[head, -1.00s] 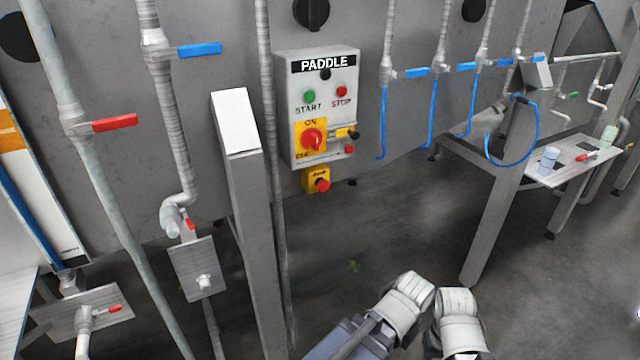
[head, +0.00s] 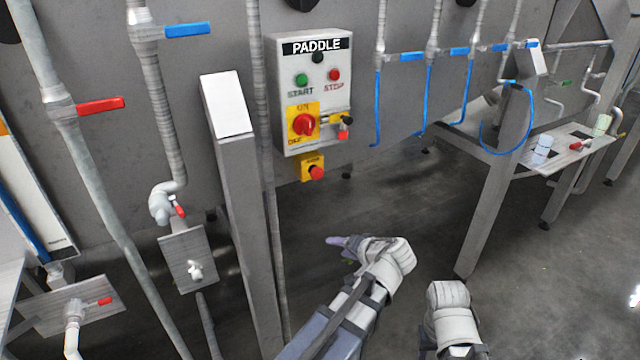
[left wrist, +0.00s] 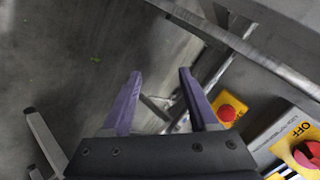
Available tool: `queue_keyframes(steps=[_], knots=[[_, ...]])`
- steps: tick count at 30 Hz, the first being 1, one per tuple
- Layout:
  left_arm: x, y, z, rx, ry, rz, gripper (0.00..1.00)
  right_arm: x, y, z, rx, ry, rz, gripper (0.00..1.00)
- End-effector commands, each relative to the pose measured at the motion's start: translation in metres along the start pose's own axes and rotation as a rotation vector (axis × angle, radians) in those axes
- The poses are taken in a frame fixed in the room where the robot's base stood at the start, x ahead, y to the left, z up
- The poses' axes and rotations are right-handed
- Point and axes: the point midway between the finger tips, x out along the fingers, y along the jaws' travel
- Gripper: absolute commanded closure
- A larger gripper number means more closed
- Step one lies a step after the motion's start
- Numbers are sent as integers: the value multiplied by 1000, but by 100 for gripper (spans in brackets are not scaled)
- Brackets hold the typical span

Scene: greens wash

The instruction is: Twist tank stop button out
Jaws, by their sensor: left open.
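The tank stop button is a red mushroom button (head: 316,172) on a small yellow box marked STOP (head: 305,162), below the PADDLE panel in the head view. In the left wrist view the red button (left wrist: 227,113) on its yellow plate lies just right of the right finger, apart from it. My left gripper (head: 332,240) is in front of and below the button, apart from it. In the left wrist view its two purple fingers (left wrist: 160,75) are spread with nothing between them. My right arm (head: 452,310) shows at the bottom of the head view, its fingers not visible.
The PADDLE control panel (head: 312,95) carries START and STOP buttons and a red rotary switch (head: 303,125) on yellow. A grey post (head: 240,180) stands left of it, beside vertical pipes. A tray with bottles (head: 570,150) is at the right. Open floor lies below the panel.

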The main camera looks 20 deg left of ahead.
Motion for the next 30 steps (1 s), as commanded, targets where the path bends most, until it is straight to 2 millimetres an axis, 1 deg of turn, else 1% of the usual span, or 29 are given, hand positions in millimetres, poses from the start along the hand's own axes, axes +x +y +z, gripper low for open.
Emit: queue_keyframes(steps=[1,3,5,7,10,14,20,23,30], knots=[[13,-15,-19,-20,59,-84,34,8,-1,0,0,0,0,50],[19,-40,-43,-37,147,-195,26,12,-1,-1,0,0,0,50],[22,-58,-61,-43,215,-274,20,15,-2,-1,0,0,0,50],[22,-74,-78,-42,283,-348,20,18,-2,-1,0,0,0,50],[20,-89,-96,-35,356,-419,20,21,-2,-1,0,0,0,50],[17,-98,-107,-26,404,-465,20,22,-2,-1,0,0,0,50],[17,-102,-110,-23,413,-476,20,22,-2,-1,0,0,0,50],[25,-106,-114,-24,412,-476,20,22,-2,-1,0,0,0,50],[56,-122,-128,-24,409,-476,20,22,-2,-1,0,0,0,50]])
